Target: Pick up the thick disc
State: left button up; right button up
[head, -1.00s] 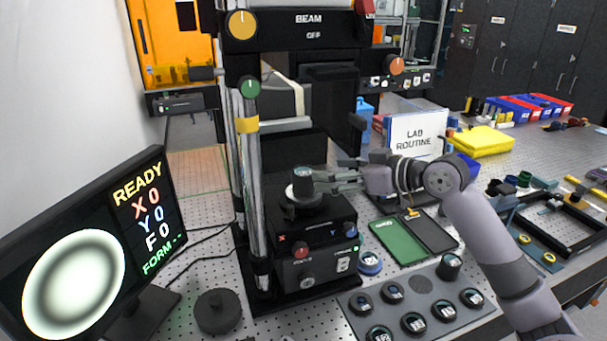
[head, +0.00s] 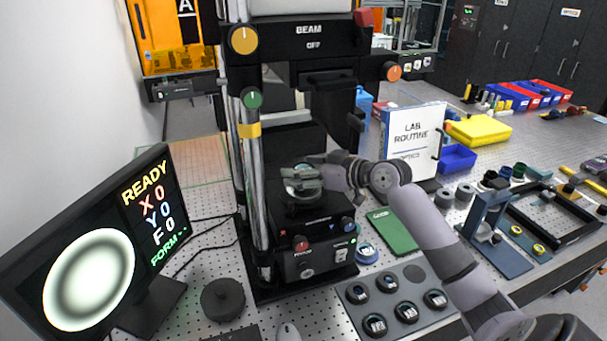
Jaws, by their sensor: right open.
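A dark round disc with a pale rim (head: 298,194) sits on the stage of the black interferometer (head: 310,262), below the beam head. My right gripper (head: 300,180) reaches in from the right and is open, over and around the top of this disc. Its fingers hide much of the disc, and I cannot tell whether they touch it. Several dark discs with pale labels lie in a grey tray (head: 353,311) at the front; my right arm covers its right part. I cannot tell thickness surely by sight. My left gripper is not in view.
A steel post (head: 252,190) stands close left of the stage. A monitor (head: 100,250) is at the left, with a black round knob-like piece (head: 222,298) beside it. A green mat (head: 393,232), a sign (head: 413,140) and a blue stand (head: 490,235) are at the right.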

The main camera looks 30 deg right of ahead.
jog(key=c, duration=1.5)
